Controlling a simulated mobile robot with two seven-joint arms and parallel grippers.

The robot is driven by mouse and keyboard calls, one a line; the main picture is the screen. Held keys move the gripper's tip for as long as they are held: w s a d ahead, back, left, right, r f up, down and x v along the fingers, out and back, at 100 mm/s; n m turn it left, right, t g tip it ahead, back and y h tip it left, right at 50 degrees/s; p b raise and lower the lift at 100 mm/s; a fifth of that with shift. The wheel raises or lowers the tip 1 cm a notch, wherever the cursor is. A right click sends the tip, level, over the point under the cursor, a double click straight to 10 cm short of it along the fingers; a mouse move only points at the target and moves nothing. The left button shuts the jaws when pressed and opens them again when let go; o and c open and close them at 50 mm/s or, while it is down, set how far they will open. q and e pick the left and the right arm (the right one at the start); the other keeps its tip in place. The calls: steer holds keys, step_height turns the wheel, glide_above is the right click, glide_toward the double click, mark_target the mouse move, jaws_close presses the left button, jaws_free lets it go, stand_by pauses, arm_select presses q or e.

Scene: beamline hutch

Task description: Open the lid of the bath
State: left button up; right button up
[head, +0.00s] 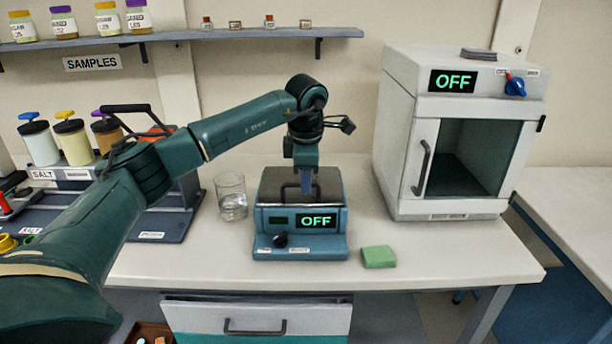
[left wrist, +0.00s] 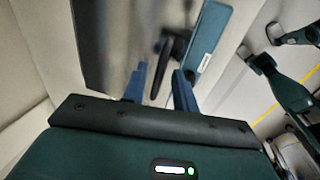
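The bath (head: 263,222) is a blue box with a green OFF display and a black knob, standing on the bench. Its grey lid (head: 332,182) lies flat and closed on top, with a dark handle (head: 285,192). My left gripper (head: 306,190) points down over the lid, at the handle, and hides part of it. In the left wrist view, the blue fingers of this gripper (left wrist: 159,88) are apart, with the dark handle (left wrist: 165,62) between and just beyond them. I cannot tell whether a finger touches it. My right gripper is not seen.
A glass beaker (head: 231,197) stands close left of the bath, and a green block (head: 378,257) lies at its front right. A white oven (head: 400,130) stands to the right. A rack of jars (head: 75,140) is at left, partly behind my left arm.

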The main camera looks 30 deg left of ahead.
arm_select(q)
jaws_close()
steer(key=shift+r, duration=0.15)
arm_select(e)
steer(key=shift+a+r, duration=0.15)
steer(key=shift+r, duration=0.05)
